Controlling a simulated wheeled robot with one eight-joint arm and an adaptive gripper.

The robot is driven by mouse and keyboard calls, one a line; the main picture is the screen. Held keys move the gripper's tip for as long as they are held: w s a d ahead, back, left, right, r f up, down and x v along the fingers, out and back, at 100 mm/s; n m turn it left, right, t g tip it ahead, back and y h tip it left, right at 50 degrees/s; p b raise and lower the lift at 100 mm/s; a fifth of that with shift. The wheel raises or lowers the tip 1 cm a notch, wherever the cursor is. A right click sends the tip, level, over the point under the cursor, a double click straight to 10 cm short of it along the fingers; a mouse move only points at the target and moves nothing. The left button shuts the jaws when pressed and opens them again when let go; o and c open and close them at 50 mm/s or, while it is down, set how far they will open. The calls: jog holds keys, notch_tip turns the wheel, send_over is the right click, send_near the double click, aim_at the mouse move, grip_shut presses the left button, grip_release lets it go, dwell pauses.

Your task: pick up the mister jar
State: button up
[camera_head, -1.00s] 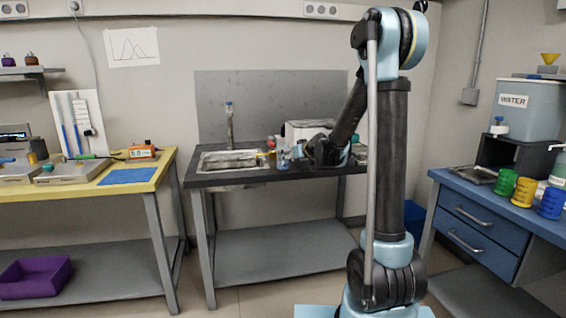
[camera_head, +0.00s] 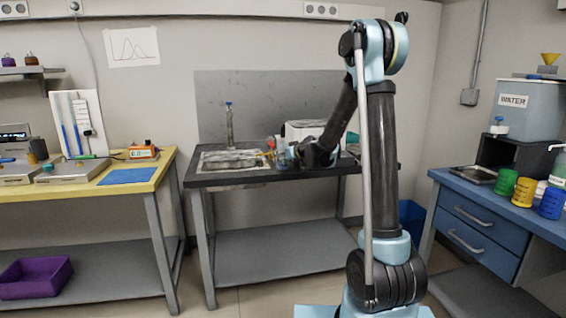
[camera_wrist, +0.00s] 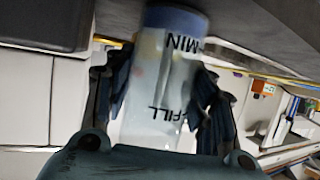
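The mister jar (camera_wrist: 158,95) is a translucent jar with a blue end and dark MIN and FILL lettering. In the wrist view it stands between the two fingers of my gripper (camera_wrist: 162,98), one finger on each side. The fingers are spread around it; whether either pad touches it is hard to tell. In the head view my gripper (camera_head: 300,156) is low over the dark counter, right beside the small bluish jar (camera_head: 281,160), and hides part of that area.
The dark counter (camera_head: 230,180) has a sink (camera_head: 233,160) at left and a white box (camera_head: 305,129) behind my gripper. Small colourful items stand close to the jar. A yellow bench (camera_head: 150,175) is at left, a blue bench (camera_head: 480,205) at right.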

jog(key=c, duration=0.4)
jog(key=shift+r, duration=0.15)
